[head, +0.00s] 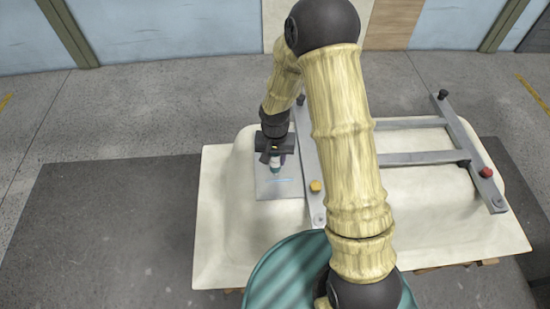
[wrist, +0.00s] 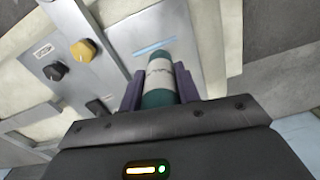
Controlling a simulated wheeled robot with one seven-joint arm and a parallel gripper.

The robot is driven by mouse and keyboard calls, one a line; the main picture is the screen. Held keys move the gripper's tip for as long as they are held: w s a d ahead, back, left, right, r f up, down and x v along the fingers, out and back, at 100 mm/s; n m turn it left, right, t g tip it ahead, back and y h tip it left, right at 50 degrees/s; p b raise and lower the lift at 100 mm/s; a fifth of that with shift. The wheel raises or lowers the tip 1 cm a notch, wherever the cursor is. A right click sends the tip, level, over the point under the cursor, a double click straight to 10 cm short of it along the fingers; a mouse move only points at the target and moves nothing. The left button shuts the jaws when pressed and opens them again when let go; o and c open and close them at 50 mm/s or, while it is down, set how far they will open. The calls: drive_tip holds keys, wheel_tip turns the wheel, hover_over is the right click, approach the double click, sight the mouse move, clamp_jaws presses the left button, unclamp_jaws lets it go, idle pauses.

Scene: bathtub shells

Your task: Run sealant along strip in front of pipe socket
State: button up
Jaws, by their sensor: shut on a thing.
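My gripper (head: 276,158) is shut on a teal tube with a white label, which I take as the sealant (head: 278,169). In the wrist view the sealant (wrist: 159,82) sits between the two purple fingers of my gripper (wrist: 160,88). A short light-blue strip (head: 281,181) lies on a grey plate (head: 267,190) on the left part of the upturned cream tub shell (head: 228,245). The tube points down close to the strip; I cannot tell whether its tip touches. The strip also shows in the wrist view (wrist: 154,47). I cannot make out a pipe socket.
A grey metal frame (head: 410,158) lies over the shell, beside the plate, with a yellow knob (head: 316,186), a red knob (head: 486,172) and black knobs (head: 443,94). My arm hides part of the frame and shell. The dark floor mat (head: 100,230) at left is clear.

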wheel_tip(320, 180, up, 4)
drive_tip(key=shift+f+p, duration=0.15)
drive_tip(key=shift+p, duration=0.95)
